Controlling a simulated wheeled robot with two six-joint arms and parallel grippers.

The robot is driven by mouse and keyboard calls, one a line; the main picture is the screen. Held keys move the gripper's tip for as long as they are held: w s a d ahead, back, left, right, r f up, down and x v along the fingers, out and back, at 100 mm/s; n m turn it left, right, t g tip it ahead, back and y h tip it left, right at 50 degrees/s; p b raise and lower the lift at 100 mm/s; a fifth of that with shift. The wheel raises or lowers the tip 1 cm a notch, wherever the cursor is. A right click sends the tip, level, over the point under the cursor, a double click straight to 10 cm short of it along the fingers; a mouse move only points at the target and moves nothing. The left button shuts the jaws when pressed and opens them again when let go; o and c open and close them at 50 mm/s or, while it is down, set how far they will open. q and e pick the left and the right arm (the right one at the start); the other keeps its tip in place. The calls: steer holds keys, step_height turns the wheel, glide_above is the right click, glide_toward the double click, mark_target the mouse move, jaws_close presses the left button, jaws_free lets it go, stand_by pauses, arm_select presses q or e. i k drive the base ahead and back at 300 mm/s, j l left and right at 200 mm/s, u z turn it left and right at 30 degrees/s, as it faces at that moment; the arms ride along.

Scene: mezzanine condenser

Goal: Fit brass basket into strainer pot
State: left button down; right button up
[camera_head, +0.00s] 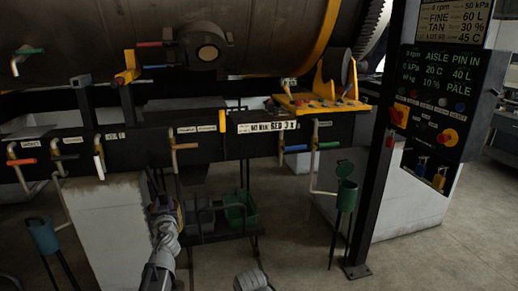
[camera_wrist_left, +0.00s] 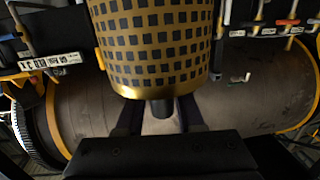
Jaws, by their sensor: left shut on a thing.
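The brass basket (camera_wrist_left: 155,45), a gold cylinder with rows of dark square holes, fills the upper middle of the left wrist view. Its top is cut off by the frame. My left gripper (camera_wrist_left: 161,110) is shut on the dark stub below the basket's gold rim. In the head view my left gripper (camera_head: 164,208) is at lower left of centre, where the basket is hard to make out. A green pot (camera_head: 346,194) with a raised lid (camera_head: 345,169) stands on thin legs at right. A blue-green pot (camera_head: 43,236) on legs stands at far left. I cannot tell which is the strainer pot.
A large drum (camera_head: 190,45) lies above a dark labelled rail (camera_head: 215,140) with several valve handles. A green bin (camera_head: 241,208) sits on a low rack behind my left gripper. A dark post (camera_head: 372,190) and control panel (camera_head: 444,115) stand right of the green pot. Open floor lies before it.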

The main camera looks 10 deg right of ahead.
mark_target(346, 191)
steer(key=i+z, duration=0.35)
steer(key=i, duration=0.15)
steer(key=i+j+z, duration=0.1)
steer(key=i+z, duration=0.25)
steer(key=i, duration=0.15)
steer(key=i+j+z, duration=0.35)
steer(key=i, duration=0.15)
steer(key=i+j+z, duration=0.2)
steer(key=i+z, duration=0.15)
steer(key=i+j+z, duration=0.7)
